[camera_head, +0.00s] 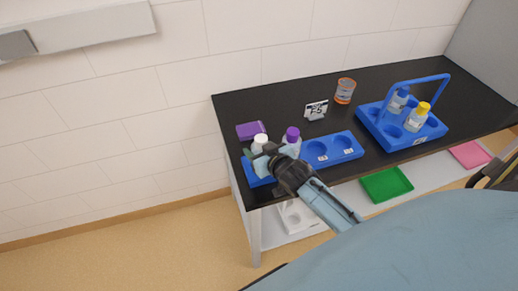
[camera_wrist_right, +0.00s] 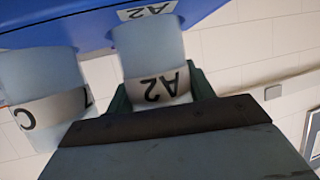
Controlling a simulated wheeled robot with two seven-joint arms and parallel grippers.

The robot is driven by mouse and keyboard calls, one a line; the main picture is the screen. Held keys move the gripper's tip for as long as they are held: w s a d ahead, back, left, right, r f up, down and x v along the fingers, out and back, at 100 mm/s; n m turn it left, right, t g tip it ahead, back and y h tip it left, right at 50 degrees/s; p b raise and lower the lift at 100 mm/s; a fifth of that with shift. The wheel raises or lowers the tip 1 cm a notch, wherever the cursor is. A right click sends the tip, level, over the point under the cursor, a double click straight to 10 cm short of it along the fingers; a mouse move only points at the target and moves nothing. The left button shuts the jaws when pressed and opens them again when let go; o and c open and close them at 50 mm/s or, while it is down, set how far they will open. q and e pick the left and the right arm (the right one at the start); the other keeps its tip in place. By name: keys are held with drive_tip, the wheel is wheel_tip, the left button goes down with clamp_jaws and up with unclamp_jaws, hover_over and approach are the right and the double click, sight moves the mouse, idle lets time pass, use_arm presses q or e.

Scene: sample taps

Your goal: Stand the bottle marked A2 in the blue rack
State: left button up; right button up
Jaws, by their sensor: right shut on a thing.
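The bottle marked A2 (camera_wrist_right: 152,62) is between the fingers of my right gripper (camera_wrist_right: 160,92), which is shut on it. Its label is upside down in the wrist view. In the head view a white-capped bottle (camera_head: 260,142) is at my right gripper (camera_head: 268,153), at the left end of the blue rack (camera_head: 346,146). The bottle's foot meets the rack's edge in the wrist view, above a rack label reading A2 (camera_wrist_right: 148,10); whether it is fully seated cannot be told. My left gripper is not in view.
A purple-capped bottle (camera_head: 292,137) stands close beside the gripper; a neighbouring bottle (camera_wrist_right: 45,90) shows a C. A handled blue carrier (camera_head: 418,132) with bottles, a glass (camera_head: 345,90), a sign (camera_head: 316,109) and a purple block (camera_head: 250,130) stand on the black table (camera_head: 285,95).

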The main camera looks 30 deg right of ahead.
drive_tip(key=o, duration=1.1)
drive_tip(key=shift+f, duration=0.1)
drive_tip(key=shift+o, duration=0.2)
drive_tip(key=shift+r, duration=0.2)
drive_tip(key=p+v, duration=0.1)
drive_tip(key=v, duration=1.1)
